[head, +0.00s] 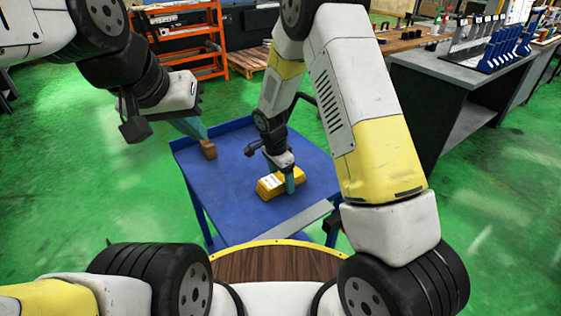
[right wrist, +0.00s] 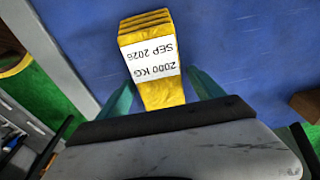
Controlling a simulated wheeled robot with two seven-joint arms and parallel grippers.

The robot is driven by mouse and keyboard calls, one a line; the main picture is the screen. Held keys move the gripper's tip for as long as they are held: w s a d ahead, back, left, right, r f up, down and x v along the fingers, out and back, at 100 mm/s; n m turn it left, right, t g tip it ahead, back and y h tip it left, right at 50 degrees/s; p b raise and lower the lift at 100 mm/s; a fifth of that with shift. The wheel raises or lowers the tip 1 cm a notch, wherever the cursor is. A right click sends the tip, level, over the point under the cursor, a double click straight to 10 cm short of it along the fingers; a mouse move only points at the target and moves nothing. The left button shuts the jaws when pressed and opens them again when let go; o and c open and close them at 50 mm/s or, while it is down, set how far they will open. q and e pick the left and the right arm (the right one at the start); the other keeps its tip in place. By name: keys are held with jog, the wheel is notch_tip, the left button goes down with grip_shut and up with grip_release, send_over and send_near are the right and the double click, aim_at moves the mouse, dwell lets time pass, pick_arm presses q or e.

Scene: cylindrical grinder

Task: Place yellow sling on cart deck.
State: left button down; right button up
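The yellow sling (head: 284,183) is a folded bundle with a white label, on the blue cart deck (head: 240,205) in the head view. In the right wrist view the sling (right wrist: 150,60) is at top centre, its label reading 2000 KG, SEP 2026. My right gripper (head: 289,180) is down at the sling. In the right wrist view its teal fingers (right wrist: 162,82) stand either side of the bundle, with a narrow gap seen at the right finger. My left gripper (head: 203,138) is at the deck's far left edge, fingers seen side-on; its opening is unclear.
A small brown block (head: 208,150) is at the left fingertips, on or just above the deck's left edge; it cannot be told which. A dark workbench (head: 440,100) stands at right, an orange rack (head: 190,45) behind. Much of the deck is bare.

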notch_tip(320, 180, up, 11)
jog(key=a, duration=0.1)
notch_tip(320, 180, up, 10)
jog(key=n+y, duration=0.2)
jog(key=n, duration=0.1)
send_over(277, 178)
jog(key=s+d, duration=0.4)
jog(key=d, duration=0.1)
jog(key=s+d+r+n+t, duration=0.1)
jog(key=s+d+r+n, duration=0.2)
jog(key=s, duration=0.3)
jog(key=s+d+r+n+t+y, duration=0.1)
jog(key=s+d+r+n+t, duration=0.1)
jog(key=s+r, duration=0.3)
jog(key=s+d+r+n+t, duration=0.2)
jog(key=s+d+r+n, duration=0.1)
jog(key=s, duration=0.4)
jog(key=shift+d+r+n+y, duration=0.3)
jog(key=shift+d+r+n, duration=0.15)
jog(key=shift+r, duration=0.3)
jog(key=shift+s, duration=0.1)
